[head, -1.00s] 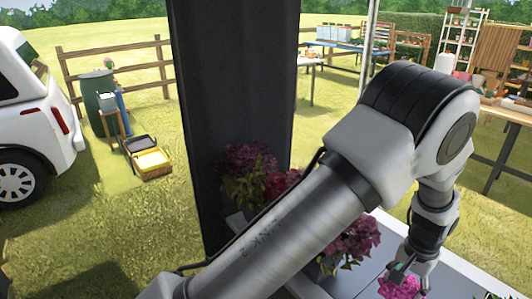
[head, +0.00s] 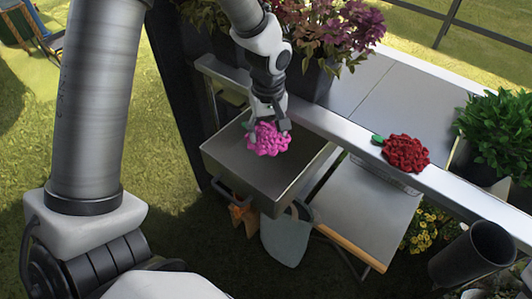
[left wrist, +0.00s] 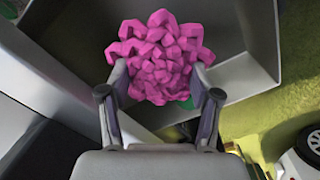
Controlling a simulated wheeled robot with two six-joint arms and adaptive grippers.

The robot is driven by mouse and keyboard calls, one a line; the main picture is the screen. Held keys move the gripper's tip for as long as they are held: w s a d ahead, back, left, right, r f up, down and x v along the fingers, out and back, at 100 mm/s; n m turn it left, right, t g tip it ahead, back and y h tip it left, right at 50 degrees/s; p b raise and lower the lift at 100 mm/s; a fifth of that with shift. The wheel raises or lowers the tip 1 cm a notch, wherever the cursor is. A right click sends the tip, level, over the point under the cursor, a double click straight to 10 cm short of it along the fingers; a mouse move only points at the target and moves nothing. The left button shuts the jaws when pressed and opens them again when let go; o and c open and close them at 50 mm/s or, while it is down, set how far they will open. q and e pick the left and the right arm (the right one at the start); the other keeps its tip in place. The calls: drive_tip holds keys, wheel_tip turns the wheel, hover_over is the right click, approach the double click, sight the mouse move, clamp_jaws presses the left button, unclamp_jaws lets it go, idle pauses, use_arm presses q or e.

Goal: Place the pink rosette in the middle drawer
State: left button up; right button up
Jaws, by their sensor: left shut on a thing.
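The pink rosette (head: 268,140) is between the fingers of my left gripper (head: 269,126). In the left wrist view the fingers (left wrist: 158,88) close on either side of the rosette (left wrist: 160,55), and a bit of green shows beneath it. The gripper is shut on it, pointing down over an open grey metal drawer (head: 225,158) with a handle at its front. The drawer's walls (left wrist: 245,85) also show in the left wrist view. I cannot tell whether the rosette touches the drawer floor or which drawer in the stack this is. My right gripper is not in view.
A red rosette (head: 403,153) lies on the white counter's edge (head: 330,130) to the right. Potted pink flowers (head: 320,35) stand just behind the gripper. A leafy green plant (head: 500,130) and a dark cylinder (head: 475,252) are at the right. A light bag (head: 288,238) hangs below the drawer.

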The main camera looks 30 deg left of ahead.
sight(268, 164)
use_arm(q)
wheel_tip(268, 164, down, 9)
drive_tip(key=shift+f+b, duration=0.1)
drive_tip(key=shift+b, duration=0.4)
drive_tip(key=shift+f, duration=0.15)
drive_tip(key=shift+f, duration=0.1)
drive_tip(key=o, duration=1)
drive_tip(key=shift+w+r, duration=0.1)
drive_tip(key=shift+r, duration=0.45)
wheel_tip(268, 164, up, 11)
drive_tip(key=shift+r+p, duration=0.15)
drive_tip(key=shift+p, duration=0.7)
